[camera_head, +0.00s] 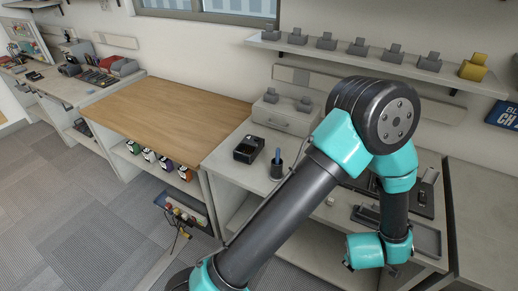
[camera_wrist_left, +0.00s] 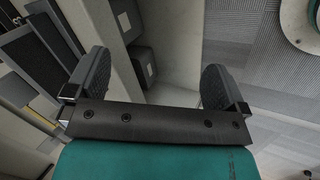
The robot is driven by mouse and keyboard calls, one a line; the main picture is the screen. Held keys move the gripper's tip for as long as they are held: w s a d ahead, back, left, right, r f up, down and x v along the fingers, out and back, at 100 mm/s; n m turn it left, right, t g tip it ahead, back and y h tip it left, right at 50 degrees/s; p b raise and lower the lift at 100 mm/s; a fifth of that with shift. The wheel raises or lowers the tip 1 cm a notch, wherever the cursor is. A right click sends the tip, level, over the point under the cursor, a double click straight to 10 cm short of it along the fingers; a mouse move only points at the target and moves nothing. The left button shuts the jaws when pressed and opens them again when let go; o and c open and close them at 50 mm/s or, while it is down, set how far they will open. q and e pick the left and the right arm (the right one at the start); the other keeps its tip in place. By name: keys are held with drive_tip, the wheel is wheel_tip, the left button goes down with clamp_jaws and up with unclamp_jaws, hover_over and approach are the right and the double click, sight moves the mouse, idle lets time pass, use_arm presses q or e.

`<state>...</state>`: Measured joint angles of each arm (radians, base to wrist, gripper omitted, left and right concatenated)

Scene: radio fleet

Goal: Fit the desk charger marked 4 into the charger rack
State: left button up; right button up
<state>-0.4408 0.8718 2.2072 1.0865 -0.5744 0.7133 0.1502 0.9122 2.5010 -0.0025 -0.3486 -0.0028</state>
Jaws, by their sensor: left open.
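Several grey desk chargers stand in a row on the wall shelf, one of them here (camera_head: 358,47); I cannot read a number on any. Two more grey ones (camera_head: 271,95) sit on a pale box on the counter. A dark frame (camera_head: 425,192) on the right counter, partly behind my arm, may be the charger rack; I cannot tell. My left gripper (camera_wrist_left: 152,88) is open, its two dark fingers wide apart with nothing between them. In the head view my arm bends down over the right counter and its fingertips are hidden. My right gripper is not in view.
A yellow charger-like item (camera_head: 473,66) stands at the shelf's right end. A grey tray (camera_head: 428,240) lies near the right counter's front. The wooden worktop (camera_head: 165,108) is clear.

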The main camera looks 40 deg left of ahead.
use_arm(q)
drive_tip(key=w+d+r+t+h, duration=0.1)
drive_tip(key=w+d+r+h, duration=0.15)
drive_tip(key=w+r, duration=0.4)
drive_tip(key=w+d+r+t+h, duration=0.1)
drive_tip(key=w+d+r+t, duration=0.2)
drive_tip(key=r, duration=0.6)
drive_tip(key=w+a+r+g+h, duration=0.2)
drive_tip(key=w+a+r+g, duration=0.1)
drive_tip(key=w+a, duration=0.95)
drive_tip(key=w+a+g, duration=0.1)
drive_tip(key=w+a, duration=0.1)
drive_tip(key=a, duration=1.4)
drive_tip(key=s+a+r+n+g+y, duration=0.1)
drive_tip(key=s+a, duration=0.3)
drive_tip(key=a, duration=0.8)
drive_tip(key=s+a+n+g+y, duration=0.2)
drive_tip(key=s+a+g, duration=0.1)
drive_tip(key=a, duration=0.9)
drive_tip(key=s+a+r+n+g+y, duration=0.1)
drive_tip(key=s+a, duration=0.4)
drive_tip(key=a, duration=0.8)
drive_tip(key=shift+s+r+n+g+y, duration=0.2)
drive_tip(key=shift+r+n+g+y, duration=0.1)
drive_tip(key=shift+n+g+y, duration=0.35)
